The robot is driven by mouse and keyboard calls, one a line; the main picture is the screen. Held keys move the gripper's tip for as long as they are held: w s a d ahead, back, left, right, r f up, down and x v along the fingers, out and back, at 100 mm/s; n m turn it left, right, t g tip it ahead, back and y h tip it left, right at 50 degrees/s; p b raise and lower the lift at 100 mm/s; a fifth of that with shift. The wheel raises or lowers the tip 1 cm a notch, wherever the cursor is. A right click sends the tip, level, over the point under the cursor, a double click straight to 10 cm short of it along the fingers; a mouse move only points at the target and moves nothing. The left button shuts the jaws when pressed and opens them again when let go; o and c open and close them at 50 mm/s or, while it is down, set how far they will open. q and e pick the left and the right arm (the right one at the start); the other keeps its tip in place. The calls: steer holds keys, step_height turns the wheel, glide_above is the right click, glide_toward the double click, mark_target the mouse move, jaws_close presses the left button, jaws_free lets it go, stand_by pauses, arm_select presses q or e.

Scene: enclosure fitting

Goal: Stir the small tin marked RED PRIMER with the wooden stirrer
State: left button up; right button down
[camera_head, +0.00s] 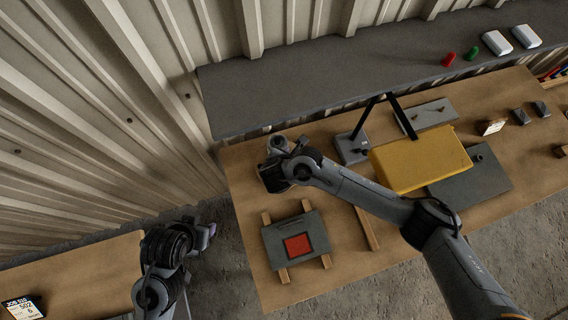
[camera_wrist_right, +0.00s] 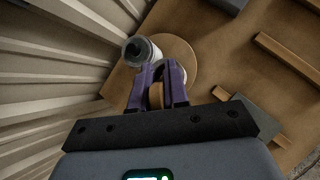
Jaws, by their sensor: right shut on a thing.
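In the right wrist view, the purple fingers of my right gripper (camera_wrist_right: 160,78) are shut on a tan wooden piece (camera_wrist_right: 156,95), which looks like the stirrer. Its lower end is hidden. Just beyond the fingertips is a small pale tin (camera_wrist_right: 142,51) on a round tan disc (camera_wrist_right: 182,60). No marking is readable on the tin, and I cannot tell whether the stirrer is in it. In the head view my right wrist hides most of this spot at the table's left end. My left gripper (camera_head: 206,233) is at lower left, away from the tin; its fingers are unclear.
A yellow box (camera_head: 420,160) stands mid-table. A grey panel with a red square (camera_head: 298,245) rests on wooden strips at front left. A grey shelf (camera_head: 300,80) runs behind the wooden table (camera_head: 400,245). A second table (camera_head: 75,275) stands at lower left.

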steer(key=shift+s+d+r, duration=0.1)
steer(key=shift+s+r, duration=0.15)
steer(key=shift+r, duration=0.8)
steer(key=shift+s+r, duration=0.2)
steer(key=shift+r, duration=0.8)
steer(key=shift+r, duration=2.5)
